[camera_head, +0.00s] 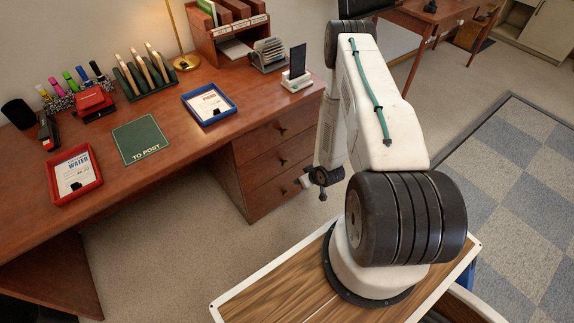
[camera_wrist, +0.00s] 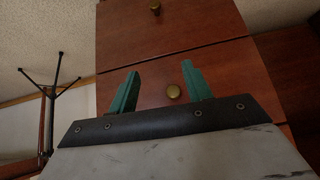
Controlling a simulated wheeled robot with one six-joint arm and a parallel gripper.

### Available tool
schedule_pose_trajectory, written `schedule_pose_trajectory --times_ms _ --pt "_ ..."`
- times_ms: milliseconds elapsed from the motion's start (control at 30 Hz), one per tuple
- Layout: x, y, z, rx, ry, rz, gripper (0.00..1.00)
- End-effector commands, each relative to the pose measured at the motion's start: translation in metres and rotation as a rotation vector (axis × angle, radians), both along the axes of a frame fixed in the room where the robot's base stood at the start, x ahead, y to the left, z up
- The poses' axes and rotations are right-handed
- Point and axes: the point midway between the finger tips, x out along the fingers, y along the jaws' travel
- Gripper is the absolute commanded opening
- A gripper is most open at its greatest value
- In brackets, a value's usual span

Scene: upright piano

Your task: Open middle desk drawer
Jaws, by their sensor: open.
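The desk's right pedestal has three stacked wooden drawers with round brass knobs. The middle drawer (camera_head: 265,168) looks shut, flush with those above and below. My gripper (camera_head: 303,182) is in front of the pedestal, low beside my arm; its fingers are too small to make out there. In the wrist view my gripper (camera_wrist: 160,88) is open, with two green fingers pointing at a drawer front. A brass knob (camera_wrist: 173,92) shows between them, nearer the right finger, with no contact visible. The view looks upside down, so this seems the middle knob; another knob (camera_wrist: 155,8) is at the top edge.
Open carpet (camera_head: 170,220) lies in front of the desk, left of the pedestal.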

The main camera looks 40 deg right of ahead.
Motion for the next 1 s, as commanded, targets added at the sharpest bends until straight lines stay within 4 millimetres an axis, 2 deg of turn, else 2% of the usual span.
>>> schedule_pose_trajectory --times_ms 33,100,300,400,567,800,1000 --pt "-0.008 0.006 -0.016 0.014 -0.051 -0.004 0.49" --pt "-0.001 0.010 -0.017 0.014 -0.171 -0.002 0.49" --pt "0.025 0.009 0.009 -0.009 -0.441 0.008 0.49" --pt "0.031 0.009 0.018 -0.016 -0.507 0.010 0.49" --pt "0.046 0.009 0.017 -0.019 -0.535 0.015 0.49" --pt "0.082 0.011 0.002 -0.019 -0.533 0.014 0.49" --pt "0.101 0.011 -0.006 -0.019 -0.532 0.013 0.49"
